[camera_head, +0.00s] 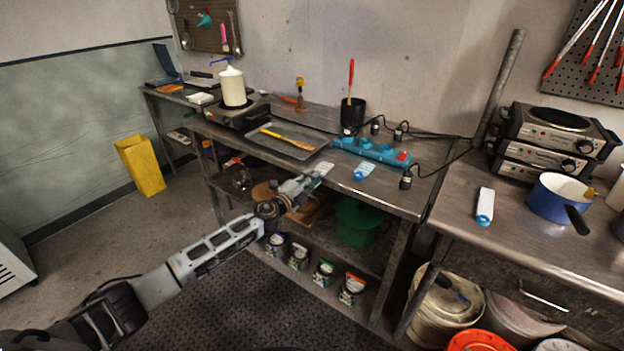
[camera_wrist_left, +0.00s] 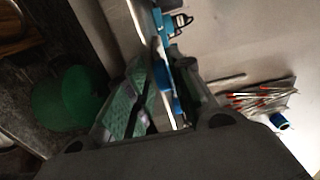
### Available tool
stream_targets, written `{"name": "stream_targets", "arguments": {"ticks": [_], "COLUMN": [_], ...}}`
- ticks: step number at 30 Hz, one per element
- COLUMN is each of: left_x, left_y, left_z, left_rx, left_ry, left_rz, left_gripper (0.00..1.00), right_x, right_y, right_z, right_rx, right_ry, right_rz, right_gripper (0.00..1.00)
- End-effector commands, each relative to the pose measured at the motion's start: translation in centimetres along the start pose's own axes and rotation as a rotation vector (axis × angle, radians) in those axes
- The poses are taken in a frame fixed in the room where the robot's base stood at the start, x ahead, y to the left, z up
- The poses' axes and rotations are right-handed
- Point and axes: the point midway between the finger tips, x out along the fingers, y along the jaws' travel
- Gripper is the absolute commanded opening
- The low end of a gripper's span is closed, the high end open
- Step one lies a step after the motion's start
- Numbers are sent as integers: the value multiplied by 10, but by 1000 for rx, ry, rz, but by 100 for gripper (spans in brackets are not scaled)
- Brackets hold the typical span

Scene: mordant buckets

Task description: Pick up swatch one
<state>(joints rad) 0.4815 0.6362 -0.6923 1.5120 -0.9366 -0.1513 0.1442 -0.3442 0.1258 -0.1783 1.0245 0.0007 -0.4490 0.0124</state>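A small pale flat piece (camera_head: 323,168), perhaps swatch one, lies at the front edge of the left metal table (camera_head: 405,200). My left gripper (camera_head: 310,178) is right beside it, at the table edge. My right gripper is not in view.
A blue and white item (camera_head: 364,171) lies close by, right of the gripper. Behind it are a blue power strip (camera_head: 372,151), a dark tray (camera_head: 290,142) and a black cup (camera_head: 352,114). A green bucket (camera_head: 357,222) stands on the shelf below. A blue pan (camera_head: 558,197) stands at right.

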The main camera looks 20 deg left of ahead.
Motion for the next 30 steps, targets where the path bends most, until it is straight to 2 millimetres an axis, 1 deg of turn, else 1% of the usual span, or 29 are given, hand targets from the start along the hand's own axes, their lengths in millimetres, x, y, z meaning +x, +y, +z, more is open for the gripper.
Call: {"name": "stream_targets", "arguments": {"ticks": [1,9,19,30], "left_x": [0,0,-1,0], "left_y": [0,0,-1,-22], "left_z": [0,0,0,0], "left_rx": [0,0,0,0], "left_ry": [0,0,0,0], "left_rz": [0,1,3,1], "left_gripper": [17,0,0,0], "right_x": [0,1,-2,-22], "right_y": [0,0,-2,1], "right_z": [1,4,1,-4], "right_rx": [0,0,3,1], "right_ry": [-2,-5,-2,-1], "right_rz": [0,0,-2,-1], "right_gripper": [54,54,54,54]}}
